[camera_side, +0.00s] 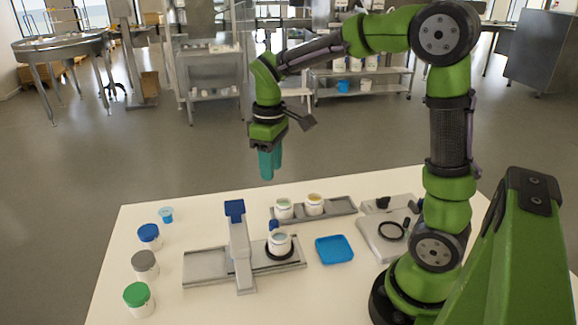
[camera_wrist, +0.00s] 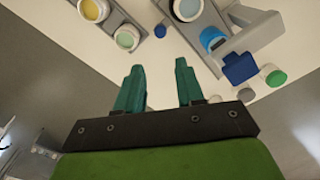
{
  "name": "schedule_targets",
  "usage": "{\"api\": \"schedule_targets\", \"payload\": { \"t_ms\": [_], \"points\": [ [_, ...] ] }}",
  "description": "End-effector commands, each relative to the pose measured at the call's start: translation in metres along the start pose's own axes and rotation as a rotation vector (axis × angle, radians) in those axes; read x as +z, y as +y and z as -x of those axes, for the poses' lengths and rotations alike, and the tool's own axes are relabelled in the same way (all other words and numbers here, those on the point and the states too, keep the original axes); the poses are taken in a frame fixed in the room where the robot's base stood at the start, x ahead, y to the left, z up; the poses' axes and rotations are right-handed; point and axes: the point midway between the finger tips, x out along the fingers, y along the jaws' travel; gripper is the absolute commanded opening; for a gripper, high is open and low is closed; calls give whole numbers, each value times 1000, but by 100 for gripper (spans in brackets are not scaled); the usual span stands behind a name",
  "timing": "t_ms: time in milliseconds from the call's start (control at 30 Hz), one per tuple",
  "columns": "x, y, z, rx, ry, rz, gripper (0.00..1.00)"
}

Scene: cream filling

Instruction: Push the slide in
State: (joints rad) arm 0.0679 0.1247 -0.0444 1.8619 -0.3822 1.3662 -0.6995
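The slide (camera_side: 300,262) is a flat grey plate on the grey base (camera_side: 205,265) of the filling stand, to the right of its upright post (camera_side: 241,262). A white jar with a pale content (camera_side: 280,242) stands upright in a dark ring on the slide, right of the post. A small blue knob (camera_side: 273,225) is at the slide's back edge; it also shows in the wrist view (camera_wrist: 160,31). My gripper (camera_side: 270,170) has teal fingers pointing down, high above and behind the slide, touching nothing. The wrist view shows its fingers (camera_wrist: 160,72) apart and empty.
The post has a blue top (camera_side: 234,208). Two jars stand on a grey rack (camera_side: 340,206) behind. A blue tray (camera_side: 334,249) and a grey device with a black ring (camera_side: 376,236) lie right. Several lidded jars, including a green one (camera_side: 138,299), line the left side.

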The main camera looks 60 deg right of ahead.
Motion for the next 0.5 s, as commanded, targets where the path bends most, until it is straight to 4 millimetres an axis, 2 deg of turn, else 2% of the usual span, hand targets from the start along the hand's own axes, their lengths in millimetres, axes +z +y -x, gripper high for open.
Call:
{"api": "schedule_targets", "payload": {
  "t_ms": [167,500],
  "points": [
    [1,-1,-29,-2,-6,0,38],
    [1,-1,-104,-3,-5,-2,38]
  ]
}}
